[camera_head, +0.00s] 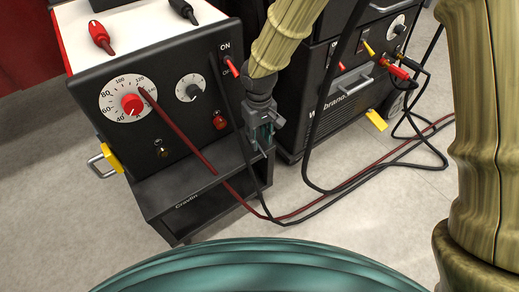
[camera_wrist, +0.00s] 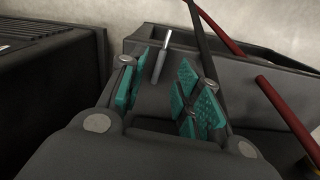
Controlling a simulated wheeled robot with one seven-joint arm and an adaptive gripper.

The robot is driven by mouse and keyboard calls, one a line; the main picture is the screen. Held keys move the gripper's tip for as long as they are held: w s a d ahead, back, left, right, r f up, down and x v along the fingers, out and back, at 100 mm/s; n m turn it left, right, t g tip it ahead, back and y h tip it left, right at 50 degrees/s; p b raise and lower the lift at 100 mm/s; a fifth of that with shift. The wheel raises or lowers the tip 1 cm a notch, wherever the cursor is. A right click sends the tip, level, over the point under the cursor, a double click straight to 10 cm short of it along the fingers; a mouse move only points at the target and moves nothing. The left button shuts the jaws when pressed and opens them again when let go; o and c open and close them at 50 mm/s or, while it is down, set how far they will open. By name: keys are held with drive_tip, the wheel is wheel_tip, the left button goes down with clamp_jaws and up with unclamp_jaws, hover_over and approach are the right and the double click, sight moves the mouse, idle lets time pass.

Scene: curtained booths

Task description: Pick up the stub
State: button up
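A short thin grey rod with a bright tip, which looks like the stub (camera_wrist: 161,56), lies on a dark surface in the wrist view. It appears between and just beyond my fingertips. My gripper (camera_wrist: 158,88) is open, its two teal-padded fingers spread apart, with no contact on the rod visible. In the head view my gripper (camera_head: 263,137) points down beside the right side of the welding machine, above the dark lower shelf of its cart (camera_head: 190,198).
The welding machine (camera_head: 190,140) has knobs and a dark red cable (camera_head: 182,133) slanting down past the shelf. A second black machine (camera_head: 345,100) stands close on the right. Red and black cables (camera_head: 345,185) run over the floor. Pale floor is clear at left.

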sight(259, 146)
drive_tip(key=shift+f+b, duration=0.55)
drive_tip(key=shift+f, duration=0.9)
drive_tip(key=shift+f, duration=0.1)
clamp_jaws()
